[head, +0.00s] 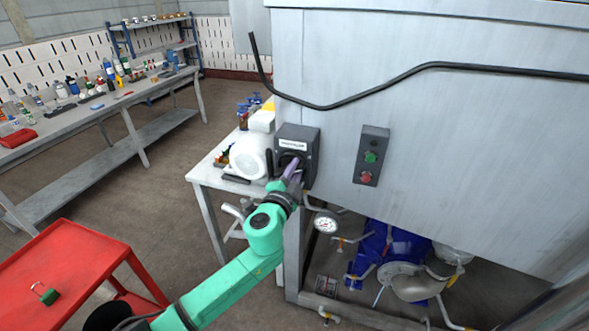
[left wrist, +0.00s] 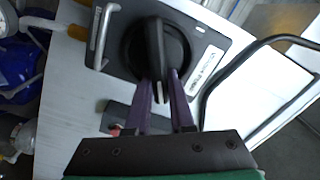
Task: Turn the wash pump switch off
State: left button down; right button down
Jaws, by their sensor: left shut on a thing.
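The switch is a dark grey box (head: 310,143) with a pale label, on the left edge of the large grey cabinet in the head view. In the left wrist view the box face (left wrist: 205,35) shows a black rotary knob (left wrist: 155,45) with a raised grip bar. My left gripper (head: 293,168) reaches it from below, and its purple fingers (left wrist: 160,88) are shut on the lower part of the grip bar, one on each side. The fingers partly hide the knob in the head view. My right gripper is not in view.
A button box (head: 371,156) with green and red buttons is right of the switch. A black cable (head: 350,100) crosses the cabinet (head: 450,150). A red cart (head: 90,255) holding a green padlock (head: 48,295) is at lower left.

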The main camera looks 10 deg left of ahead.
pick_arm(q)
jog(key=m, duration=0.2)
jog(key=f+m, duration=0.1)
jog(key=m, duration=0.2)
jog(key=shift+d+m, duration=0.1)
jog(key=shift+m, duration=0.2)
jog(key=shift+f, duration=0.1)
dwell(0.3)
jog(key=c, duration=0.8)
grip_release()
jog(key=s+b, duration=0.1)
jog(key=s, duration=0.3)
jog(key=s+b, duration=0.1)
jog(key=s, duration=0.4)
jog(key=s+a+b, duration=0.1)
jog(key=s, duration=0.4)
jog(key=shift+s, duration=0.25)
